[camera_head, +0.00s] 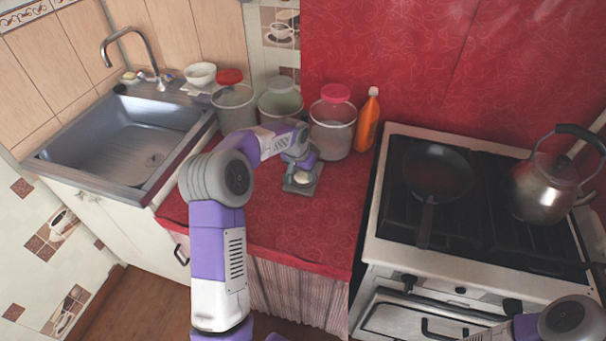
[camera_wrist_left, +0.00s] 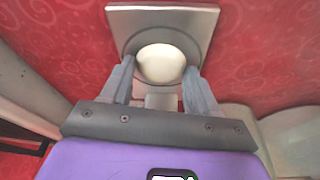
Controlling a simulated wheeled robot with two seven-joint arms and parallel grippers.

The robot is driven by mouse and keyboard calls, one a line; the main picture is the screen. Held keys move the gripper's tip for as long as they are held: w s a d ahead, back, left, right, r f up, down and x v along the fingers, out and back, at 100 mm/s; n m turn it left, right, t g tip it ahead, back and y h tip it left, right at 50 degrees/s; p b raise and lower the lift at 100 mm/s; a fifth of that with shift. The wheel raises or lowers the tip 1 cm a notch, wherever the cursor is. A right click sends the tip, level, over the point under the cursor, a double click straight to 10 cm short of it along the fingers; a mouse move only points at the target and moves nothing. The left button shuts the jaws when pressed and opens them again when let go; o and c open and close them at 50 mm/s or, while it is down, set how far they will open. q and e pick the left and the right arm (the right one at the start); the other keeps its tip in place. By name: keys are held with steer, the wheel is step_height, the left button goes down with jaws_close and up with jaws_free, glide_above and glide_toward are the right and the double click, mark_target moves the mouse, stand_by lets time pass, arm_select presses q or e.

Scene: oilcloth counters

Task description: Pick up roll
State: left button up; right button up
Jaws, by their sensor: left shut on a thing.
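The roll (camera_head: 303,178) is a small, rounded, cream-coloured thing on the red counter between the sink and the stove. It sits over a grey, square-based stand with a round dish (camera_head: 297,188). My left gripper (camera_head: 301,172) reaches down to it from the left and is shut on it. In the left wrist view the roll (camera_wrist_left: 161,64) shows between the two fingers (camera_wrist_left: 160,85), over the grey stand (camera_wrist_left: 205,18). I cannot tell whether it still touches the stand. My right gripper is out of view; only part of my right arm shows at the bottom right.
Glass jars (camera_head: 333,122) with coloured lids and an orange bottle (camera_head: 367,120) stand close behind the gripper. A stove (camera_head: 375,220) with a pan (camera_head: 437,173) and a kettle (camera_head: 541,188) is at right. A sink (camera_head: 120,135) is at left. The front of the counter (camera_head: 290,230) is clear.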

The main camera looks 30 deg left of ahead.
arm_select(q)
steer(key=shift+s+r, duration=0.3)
steer(key=shift+r, duration=0.1)
steer(key=s+d+r+p, duration=0.3)
steer(key=s+r, duration=0.4)
steer(key=s, duration=0.5)
steer(key=w+d+r+p, duration=0.6)
steer(key=d, duration=0.3)
steer(key=w+d+r+p, duration=0.5)
steer(key=d+r+p, duration=0.1)
steer(key=d, duration=0.3)
steer(key=w+d+r+p, duration=0.3)
steer(key=w+d+p, duration=0.8)
steer(key=d+p, duration=0.4)
steer(key=shift+d, duration=0.25)
steer(key=shift+w, duration=0.1)
steer(key=shift+f+b, duration=2.5)
steer(key=shift+f, duration=1.15)
